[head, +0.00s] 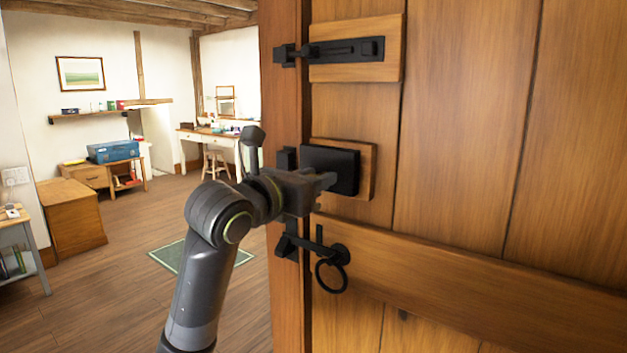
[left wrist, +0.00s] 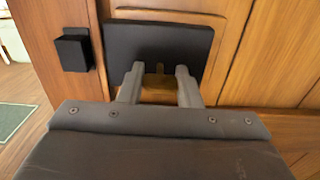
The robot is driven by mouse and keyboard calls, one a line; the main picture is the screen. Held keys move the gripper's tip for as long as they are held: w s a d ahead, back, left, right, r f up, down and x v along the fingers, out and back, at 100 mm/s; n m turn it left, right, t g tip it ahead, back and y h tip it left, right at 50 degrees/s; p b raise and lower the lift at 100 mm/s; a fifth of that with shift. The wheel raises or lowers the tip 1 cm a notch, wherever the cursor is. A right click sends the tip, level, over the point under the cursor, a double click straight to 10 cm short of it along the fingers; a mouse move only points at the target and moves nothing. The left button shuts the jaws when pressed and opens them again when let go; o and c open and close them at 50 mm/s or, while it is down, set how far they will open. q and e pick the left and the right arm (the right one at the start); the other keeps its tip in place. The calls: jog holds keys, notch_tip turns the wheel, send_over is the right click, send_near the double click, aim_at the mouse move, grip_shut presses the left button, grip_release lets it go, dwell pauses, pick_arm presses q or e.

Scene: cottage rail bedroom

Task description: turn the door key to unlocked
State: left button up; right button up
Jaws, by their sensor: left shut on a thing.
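The black lock box (head: 345,168) is mounted on a wooden backing on the plank door (head: 455,120); it also shows in the left wrist view (left wrist: 158,42). My left gripper (head: 325,182) is right at the front of the lock box, coming in from the left. In the left wrist view its two fingers (left wrist: 160,78) point at the box's lower edge. A small brass-coloured piece, seemingly the door key (left wrist: 159,82), shows between them, and the fingers are shut on it. The key's turn angle is hard to tell, and the gripper hides it in the head view. My right gripper is not in view.
A black sliding bolt (head: 345,50) sits above the lock, and a latch with a ring handle (head: 332,274) hangs below it. A black keeper (left wrist: 73,52) is on the frame beside the lock. The room's floor (head: 110,290) is open to the left.

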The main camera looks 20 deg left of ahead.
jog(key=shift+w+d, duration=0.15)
pick_arm(q)
jog(key=o, duration=1)
jog(key=shift+b+v, duration=2.85)
jog(key=shift+v, duration=5.85)
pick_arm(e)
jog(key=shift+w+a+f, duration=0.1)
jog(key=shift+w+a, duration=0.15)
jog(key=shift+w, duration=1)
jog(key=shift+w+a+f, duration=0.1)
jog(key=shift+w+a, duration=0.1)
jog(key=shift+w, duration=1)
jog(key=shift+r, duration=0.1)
